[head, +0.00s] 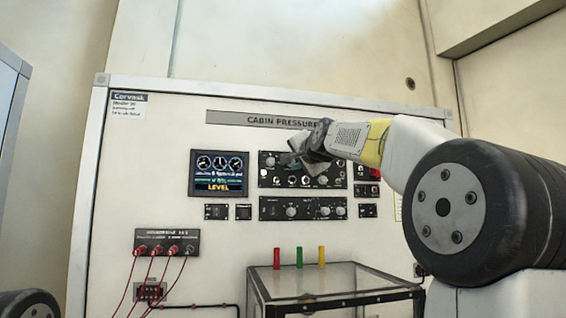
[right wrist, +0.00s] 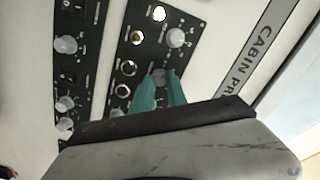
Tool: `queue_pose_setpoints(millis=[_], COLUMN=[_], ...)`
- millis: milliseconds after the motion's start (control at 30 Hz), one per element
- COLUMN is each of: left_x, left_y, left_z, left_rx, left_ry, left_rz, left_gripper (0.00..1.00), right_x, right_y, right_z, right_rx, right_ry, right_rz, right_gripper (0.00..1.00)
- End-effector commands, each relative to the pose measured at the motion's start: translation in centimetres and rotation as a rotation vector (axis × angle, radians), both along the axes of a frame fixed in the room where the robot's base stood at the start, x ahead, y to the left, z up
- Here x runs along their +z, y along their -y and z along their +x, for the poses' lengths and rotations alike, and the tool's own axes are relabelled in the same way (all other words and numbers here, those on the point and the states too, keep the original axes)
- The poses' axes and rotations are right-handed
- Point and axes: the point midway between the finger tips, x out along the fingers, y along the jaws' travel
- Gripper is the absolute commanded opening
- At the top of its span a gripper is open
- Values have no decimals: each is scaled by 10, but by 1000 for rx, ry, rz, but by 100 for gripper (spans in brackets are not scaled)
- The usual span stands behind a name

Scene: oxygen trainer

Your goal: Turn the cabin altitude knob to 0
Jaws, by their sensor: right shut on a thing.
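The cabin pressure panel (head: 265,182) is a black plate with knobs and round fittings on the white wall board. My right gripper (head: 292,159) reaches in from the right and covers the middle of its upper row. In the right wrist view, its two teal fingers (right wrist: 160,92) are shut on a grey knob (right wrist: 159,75). In the head view the gripper hides this knob. The knob's pointer and scale cannot be read, and neither can its label. Another pale knob (right wrist: 175,38) beside it is free; it shows at the panel's upper left (head: 270,161). My left gripper is out of view.
A display screen (head: 219,173) reading LEVEL is left of the panel. A second knob panel (head: 302,208) lies below. A clear case (head: 335,281) with red, green and yellow upright pieces on top stands lower down. Red cables (head: 128,283) hang at lower left.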

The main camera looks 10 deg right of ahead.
Motion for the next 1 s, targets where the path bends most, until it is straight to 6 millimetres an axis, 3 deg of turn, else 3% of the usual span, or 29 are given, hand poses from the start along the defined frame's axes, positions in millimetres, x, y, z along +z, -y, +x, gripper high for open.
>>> queue_pose_setpoints(millis=[367,1000], left_x=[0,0], left_y=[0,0], left_z=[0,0], left_rx=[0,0], left_ry=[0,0], left_rz=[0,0], left_gripper=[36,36], right_x=[-1,-1], right_y=[-1,-1], right_z=[0,0], right_rx=[2,4], right_ry=[1,17], right_rz=[-78,-581], right_gripper=[0,0])
